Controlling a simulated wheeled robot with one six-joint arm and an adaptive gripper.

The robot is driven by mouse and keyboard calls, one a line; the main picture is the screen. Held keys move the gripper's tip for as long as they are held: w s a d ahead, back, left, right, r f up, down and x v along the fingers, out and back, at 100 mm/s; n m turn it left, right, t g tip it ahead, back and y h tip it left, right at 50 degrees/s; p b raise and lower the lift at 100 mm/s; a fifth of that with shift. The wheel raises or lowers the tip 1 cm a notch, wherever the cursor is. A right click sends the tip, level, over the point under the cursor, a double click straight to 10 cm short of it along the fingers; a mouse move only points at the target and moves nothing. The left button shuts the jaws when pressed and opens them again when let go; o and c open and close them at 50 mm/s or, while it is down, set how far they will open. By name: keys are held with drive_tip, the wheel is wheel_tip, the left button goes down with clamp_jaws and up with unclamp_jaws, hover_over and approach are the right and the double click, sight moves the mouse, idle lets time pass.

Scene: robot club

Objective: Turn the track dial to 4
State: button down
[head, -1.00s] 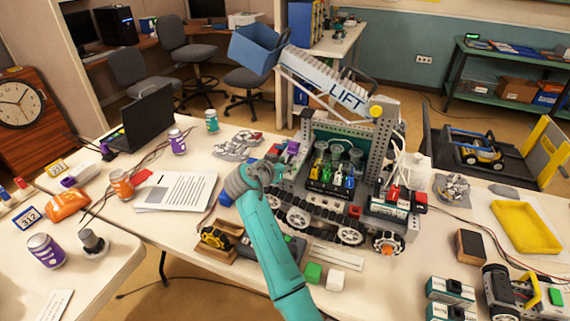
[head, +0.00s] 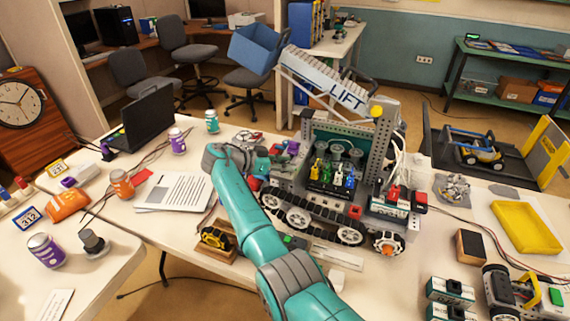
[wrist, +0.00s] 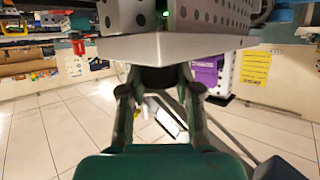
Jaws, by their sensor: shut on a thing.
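The tracked competition robot (head: 330,195) stands on the table in the head view, with its white LIFT arm raised. My gripper (wrist: 160,82) is shut on a dark round knob (wrist: 161,76), likely the track dial, in the wrist view. The knob sits just beneath the edge of a grey metal plate (wrist: 175,47), between my two fingertips. In the head view my arm reaches to the left side of the tracked robot, and my fingertips are hard to make out there. No dial numbers or pointer show in either view, so its setting cannot be read.
A yellow-black wheel in a wooden holder (head: 213,238) lies close beside my arm. Papers (head: 175,192), an orange can (head: 121,183) and cables lie to the left. A yellow tray (head: 525,228) and a wheeled vehicle (head: 508,290) are at the right.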

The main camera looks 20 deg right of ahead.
drive_tip(key=shift+s+f+m+g, duration=0.1)
drive_tip(key=shift+f+m+g, duration=0.1)
drive_tip(key=shift+m+g, duration=0.7)
idle(0.4)
drive_tip(key=c, duration=0.8)
unclamp_jaws()
drive_tip(key=shift+d, duration=0.1)
drive_tip(key=shift+r, duration=0.15)
wheel_tip(320, 180, up, 10)
drive_tip(key=shift+f, duration=0.1)
